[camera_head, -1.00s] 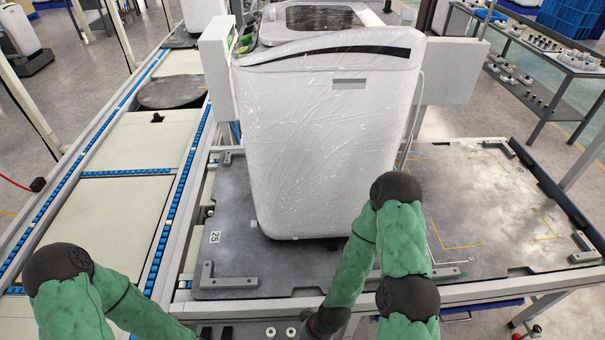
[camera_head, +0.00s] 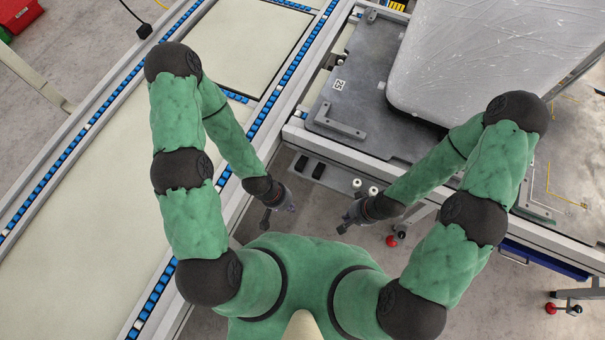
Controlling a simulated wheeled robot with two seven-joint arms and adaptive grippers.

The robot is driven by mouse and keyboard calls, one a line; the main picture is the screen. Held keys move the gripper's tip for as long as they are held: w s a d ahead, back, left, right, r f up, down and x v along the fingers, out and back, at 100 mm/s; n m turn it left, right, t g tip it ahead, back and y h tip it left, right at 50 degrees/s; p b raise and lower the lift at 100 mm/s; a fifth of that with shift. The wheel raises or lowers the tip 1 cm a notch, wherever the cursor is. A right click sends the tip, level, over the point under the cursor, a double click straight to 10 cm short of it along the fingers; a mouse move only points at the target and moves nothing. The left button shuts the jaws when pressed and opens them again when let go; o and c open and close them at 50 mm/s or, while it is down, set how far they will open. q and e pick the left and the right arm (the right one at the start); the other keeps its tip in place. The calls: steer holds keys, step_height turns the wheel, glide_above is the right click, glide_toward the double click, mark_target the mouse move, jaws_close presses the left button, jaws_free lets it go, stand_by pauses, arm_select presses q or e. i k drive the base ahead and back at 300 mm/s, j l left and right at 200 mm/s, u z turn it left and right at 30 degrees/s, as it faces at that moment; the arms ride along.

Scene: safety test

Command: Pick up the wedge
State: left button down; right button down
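I cannot make out a wedge for certain in the head view. My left gripper (camera_head: 277,209) hangs beside the conveyor's edge, over the floor. My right gripper (camera_head: 350,213) hangs over the floor in front of the workstation frame, a short way to the right of the left one. Both grippers are small and dark, and their finger gaps are unclear. I see nothing held in either.
A large white wrapped appliance (camera_head: 485,65) stands on a dark grey pallet (camera_head: 375,128) at upper right. A grey L-shaped bracket (camera_head: 338,123) sits at the pallet's near-left corner. The conveyor (camera_head: 95,225) with blue rollers runs along the left. Two red knobs (camera_head: 391,241) (camera_head: 551,308) show below the frame.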

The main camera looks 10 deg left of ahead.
mark_target(316, 173)
steer(key=k+j+u, duration=0.3)
steer(key=j+u, duration=0.25)
steer(key=j, duration=0.15)
steer(key=k+j+u, duration=0.1)
steer(key=j+u, duration=0.2)
steer(key=j, duration=0.1)
